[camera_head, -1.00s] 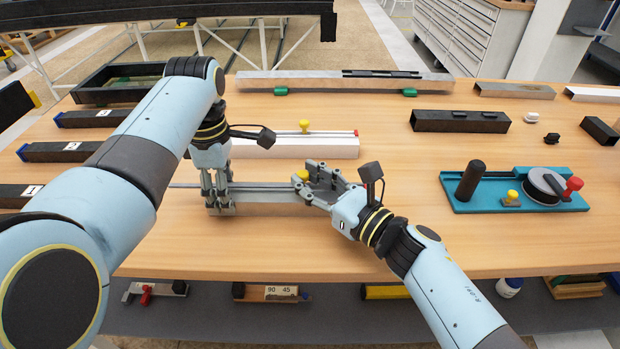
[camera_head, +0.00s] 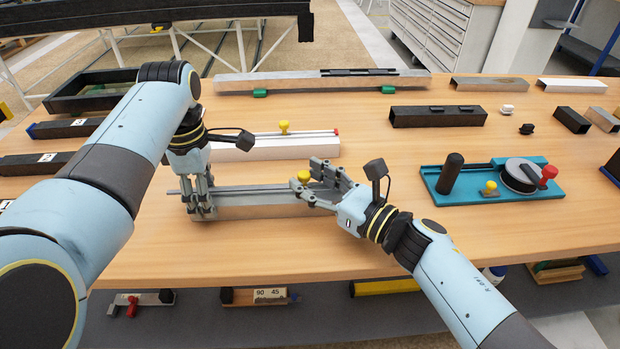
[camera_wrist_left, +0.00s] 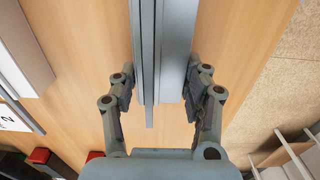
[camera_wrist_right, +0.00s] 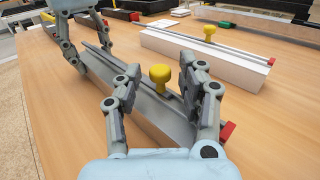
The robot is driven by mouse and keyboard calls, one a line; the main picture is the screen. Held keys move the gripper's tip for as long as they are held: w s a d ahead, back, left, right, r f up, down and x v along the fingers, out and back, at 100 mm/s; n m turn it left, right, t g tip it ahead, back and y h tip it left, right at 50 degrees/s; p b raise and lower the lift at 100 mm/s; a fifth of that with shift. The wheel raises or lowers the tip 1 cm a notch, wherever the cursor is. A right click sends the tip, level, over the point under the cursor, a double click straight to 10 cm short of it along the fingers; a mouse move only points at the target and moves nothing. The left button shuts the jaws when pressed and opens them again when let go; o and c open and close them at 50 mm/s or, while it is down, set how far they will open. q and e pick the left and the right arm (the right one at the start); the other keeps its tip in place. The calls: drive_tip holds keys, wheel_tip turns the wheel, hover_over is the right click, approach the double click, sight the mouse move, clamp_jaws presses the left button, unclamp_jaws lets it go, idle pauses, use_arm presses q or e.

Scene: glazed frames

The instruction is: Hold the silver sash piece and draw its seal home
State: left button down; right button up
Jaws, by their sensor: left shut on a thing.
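The silver sash piece (camera_head: 262,204) lies along the near side of the bench. My left gripper (camera_head: 203,212) is shut on its left part; in the left wrist view the fingers (camera_wrist_left: 165,90) flank the piece. The thin grey seal strip (camera_head: 176,192) sticks out past the left end and shows in the left wrist view (camera_wrist_left: 149,116). A yellow knob (camera_head: 304,176) stands on top, farther right. My right gripper (camera_head: 325,184) is open around the knob; in the right wrist view a finger stands either side of the knob (camera_wrist_right: 160,77) with gaps. A red end block (camera_wrist_right: 226,132) is partly hidden there.
A white piece (camera_head: 270,148) with its own yellow knob (camera_head: 284,127) lies just behind. A teal fixture (camera_head: 440,190) stands to the right, and a black channel (camera_head: 450,117) behind it. The bench in front of the silver piece is clear.

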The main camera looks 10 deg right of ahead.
drive_tip(key=v, duration=1.2)
drive_tip(key=shift+w, duration=0.1)
